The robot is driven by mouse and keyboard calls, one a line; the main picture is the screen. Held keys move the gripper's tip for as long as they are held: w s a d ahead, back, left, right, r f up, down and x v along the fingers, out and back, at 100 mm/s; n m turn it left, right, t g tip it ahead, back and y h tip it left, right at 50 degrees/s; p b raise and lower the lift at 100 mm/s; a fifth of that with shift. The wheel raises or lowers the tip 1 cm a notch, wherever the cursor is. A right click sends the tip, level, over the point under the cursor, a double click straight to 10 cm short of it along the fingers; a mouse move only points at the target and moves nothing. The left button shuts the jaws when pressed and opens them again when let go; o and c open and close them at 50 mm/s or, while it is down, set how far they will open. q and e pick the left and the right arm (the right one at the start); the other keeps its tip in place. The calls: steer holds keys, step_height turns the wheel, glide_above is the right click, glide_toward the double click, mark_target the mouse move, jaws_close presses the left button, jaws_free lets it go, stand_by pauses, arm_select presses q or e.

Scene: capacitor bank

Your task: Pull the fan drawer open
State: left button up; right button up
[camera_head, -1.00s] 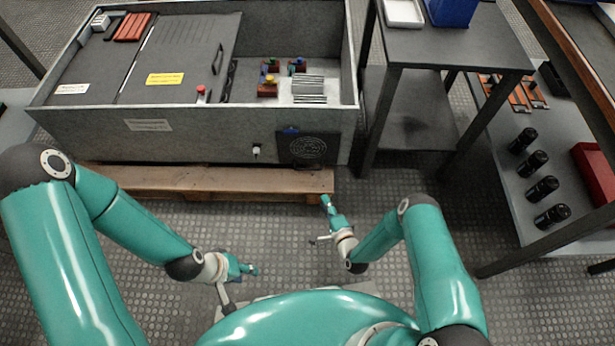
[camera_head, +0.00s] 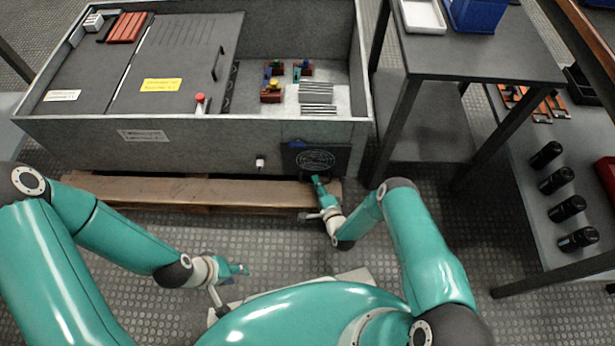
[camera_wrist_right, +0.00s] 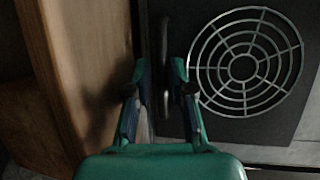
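The fan drawer (camera_head: 316,159) is a dark square panel with a round grille, low on the right of the grey cabinet's front. It also shows in the right wrist view (camera_wrist_right: 270,117), turned on its side, with the ring grille and a dark bar handle (camera_wrist_right: 163,60). My right gripper (camera_head: 318,184) is at the drawer's lower edge. In the wrist view its two fingers (camera_wrist_right: 160,82) stand apart on either side of the handle, with a gap visible; the drawer looks flush. My left gripper (camera_head: 243,269) hangs low over the floor, away from the cabinet; its finger opening is too small to judge.
The grey cabinet (camera_head: 90,134) sits on a wooden pallet (camera_head: 190,192), close below the drawer. A dark table (camera_head: 480,50) stands right of the cabinet, and a shelf (camera_head: 530,200) with black cylinders is further right. Floor in front of the pallet is clear.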

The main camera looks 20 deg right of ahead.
steer(key=shift+w+f, duration=0.1)
steer(key=shift+w, duration=0.25)
steer(key=shift+a, duration=0.1)
steer(key=shift+c, duration=0.4)
steer(key=shift+a, duration=0.15)
jaws_close()
